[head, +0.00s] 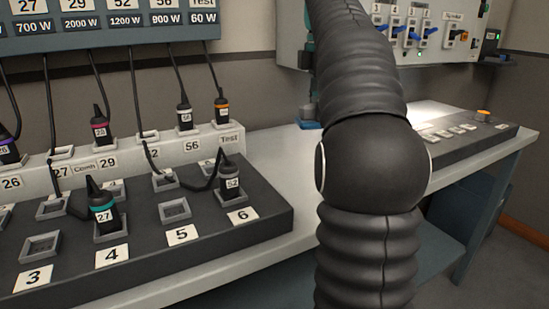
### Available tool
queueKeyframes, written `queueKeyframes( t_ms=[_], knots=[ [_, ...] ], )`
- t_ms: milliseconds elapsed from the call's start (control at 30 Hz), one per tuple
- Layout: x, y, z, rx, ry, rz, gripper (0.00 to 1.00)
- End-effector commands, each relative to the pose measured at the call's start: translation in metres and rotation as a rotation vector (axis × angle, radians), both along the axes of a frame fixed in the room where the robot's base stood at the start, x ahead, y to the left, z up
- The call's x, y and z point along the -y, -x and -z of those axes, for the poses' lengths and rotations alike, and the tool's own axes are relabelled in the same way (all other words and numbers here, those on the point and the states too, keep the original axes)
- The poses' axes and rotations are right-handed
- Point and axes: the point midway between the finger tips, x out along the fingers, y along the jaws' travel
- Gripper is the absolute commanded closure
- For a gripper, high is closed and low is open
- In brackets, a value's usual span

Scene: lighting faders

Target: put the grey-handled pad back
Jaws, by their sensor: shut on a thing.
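My black ribbed arm fills the middle of the view and hides most of my gripper (309,92). A narrow dark part of it shows at the arm's left edge, pointing down and shut on a grey handle. Below it, a flat blue pad (308,125) shows beside the arm, low over the back of the pale bench (262,160). The pad's right side is hidden. I cannot tell whether it touches the bench.
A dark panel (150,250) with numbered sockets and corded plugs, including 27 (103,215) and 52 (230,182), stands at left. A fader console (465,140) lies at right. A switch box (440,35) hangs behind. Bare bench lies between panel and arm.

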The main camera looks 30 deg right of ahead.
Motion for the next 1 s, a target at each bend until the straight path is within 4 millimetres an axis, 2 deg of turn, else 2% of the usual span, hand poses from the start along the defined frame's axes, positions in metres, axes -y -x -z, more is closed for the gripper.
queueKeyframes(
  t_ms=[67,167,700,933,1000],
  knots=[
    [0.011,0.005,-0.003,0.000,0.000,0.074,1.00],
    [0.013,0.002,-0.001,-0.001,0.000,0.116,1.00],
    [-0.040,-0.078,0.057,-0.001,0.000,0.117,1.00],
    [-0.048,-0.090,0.069,0.000,0.000,0.119,1.00],
    [-0.048,-0.090,0.077,-0.001,0.000,0.119,1.00]
  ],
)
